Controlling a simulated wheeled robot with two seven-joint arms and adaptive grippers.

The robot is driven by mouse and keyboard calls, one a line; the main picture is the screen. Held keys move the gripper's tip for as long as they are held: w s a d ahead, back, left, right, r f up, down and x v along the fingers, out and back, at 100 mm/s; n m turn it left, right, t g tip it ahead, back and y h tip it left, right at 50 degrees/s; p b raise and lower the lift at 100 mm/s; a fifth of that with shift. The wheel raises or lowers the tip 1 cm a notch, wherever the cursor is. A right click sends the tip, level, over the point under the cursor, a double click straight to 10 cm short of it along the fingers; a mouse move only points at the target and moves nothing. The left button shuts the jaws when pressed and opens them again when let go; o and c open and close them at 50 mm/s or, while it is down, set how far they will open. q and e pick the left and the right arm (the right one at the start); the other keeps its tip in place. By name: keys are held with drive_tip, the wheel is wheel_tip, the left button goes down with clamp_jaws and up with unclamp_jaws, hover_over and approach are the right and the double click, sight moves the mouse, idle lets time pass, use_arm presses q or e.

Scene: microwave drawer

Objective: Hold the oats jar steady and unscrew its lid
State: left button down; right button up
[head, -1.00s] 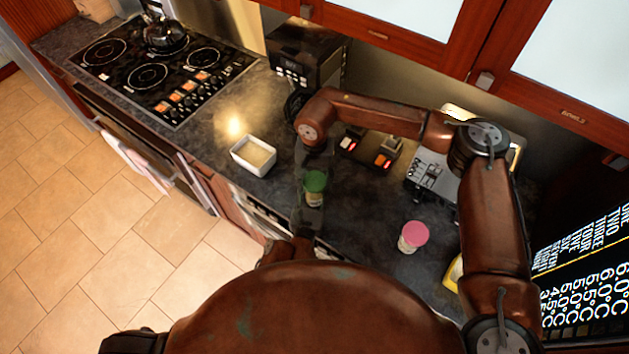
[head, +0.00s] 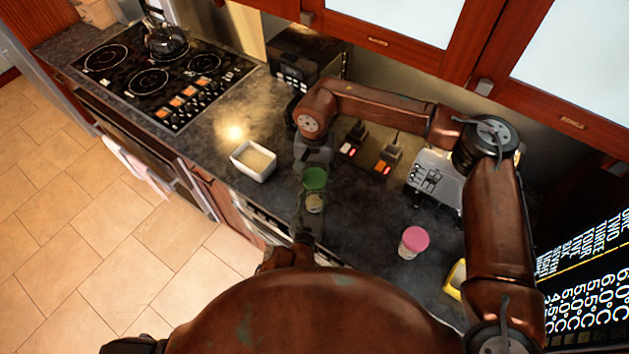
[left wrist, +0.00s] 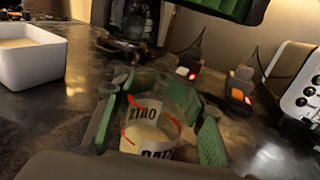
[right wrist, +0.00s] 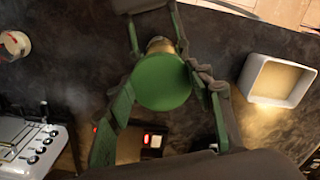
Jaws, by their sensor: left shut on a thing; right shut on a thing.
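The oats jar (head: 315,204) is a clear jar standing upright on the dark counter, part filled with pale oats. Its OATS label shows in the left wrist view (left wrist: 150,125). My left gripper (left wrist: 157,122) is shut on the jar's sides. My right gripper (right wrist: 163,82) is shut on the lid from above. The lid hides most of the jar in the right wrist view.
A white dish (head: 253,161) of pale contents stands left of the jar. A pink-lidded jar (head: 413,242) stands to the right. Behind are a black appliance (head: 305,60), devices with red lights (head: 370,155) and a silver toaster (head: 435,180). The counter's front edge is close.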

use_arm(q)
drive_tip(key=c, duration=1.1)
unclamp_jaws()
drive_tip(key=shift+c, duration=0.2)
